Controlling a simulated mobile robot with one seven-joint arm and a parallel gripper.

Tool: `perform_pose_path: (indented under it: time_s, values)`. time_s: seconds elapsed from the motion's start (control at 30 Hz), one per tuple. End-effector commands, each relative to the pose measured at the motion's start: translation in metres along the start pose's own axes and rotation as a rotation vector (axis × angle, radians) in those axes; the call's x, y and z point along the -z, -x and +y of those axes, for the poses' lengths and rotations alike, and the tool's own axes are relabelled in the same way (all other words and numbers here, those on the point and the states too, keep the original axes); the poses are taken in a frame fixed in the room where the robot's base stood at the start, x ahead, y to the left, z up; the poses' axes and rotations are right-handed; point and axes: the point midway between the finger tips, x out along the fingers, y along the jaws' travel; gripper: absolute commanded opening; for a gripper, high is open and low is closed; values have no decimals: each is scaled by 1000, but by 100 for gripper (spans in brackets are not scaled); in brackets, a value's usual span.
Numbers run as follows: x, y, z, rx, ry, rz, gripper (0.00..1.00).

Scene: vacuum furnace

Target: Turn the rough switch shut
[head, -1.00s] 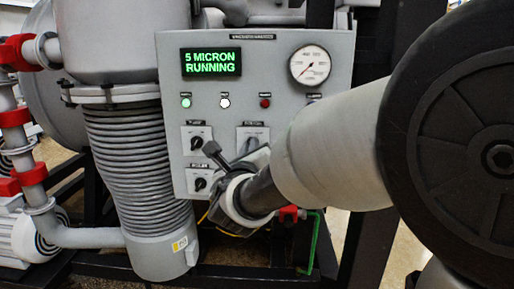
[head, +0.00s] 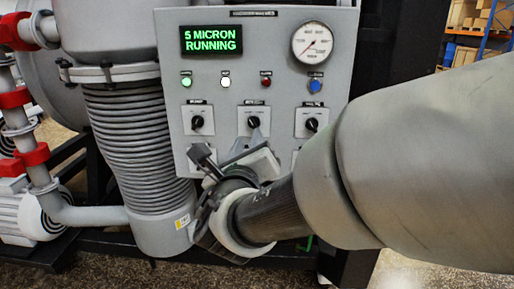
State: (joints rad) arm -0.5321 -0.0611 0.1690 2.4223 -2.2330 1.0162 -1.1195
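The grey control panel (head: 340,60) carries black rotary switches on white plates in two rows. The upper row shows a left switch (head: 197,122), a middle switch (head: 254,122) and a right switch (head: 312,124). Their labels are too small to read, so I cannot tell which is the rough switch. My gripper (head: 228,154) is in front of the lower row, below the upper left and middle switches. Its fingers look apart, with nothing seen between them. My gripper and arm hide most of the lower row.
The panel display (head: 211,40) reads "5 MICRON RUNNING". A round gauge (head: 312,42) and several small lamps sit above the switches. A ribbed grey bellows column (head: 130,135) stands close to the panel's left. Pipes with red clamps (head: 32,155) are farther left.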

Motion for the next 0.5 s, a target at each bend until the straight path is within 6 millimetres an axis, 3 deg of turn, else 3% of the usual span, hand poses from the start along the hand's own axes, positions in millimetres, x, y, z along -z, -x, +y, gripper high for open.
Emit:
perform_pose_path:
  time_s: [0.2, 0.5]
  values:
    - [-2, 51, 0, -2, 0, -3, 27]
    - [1, 82, 1, 0, -1, -1, 27]
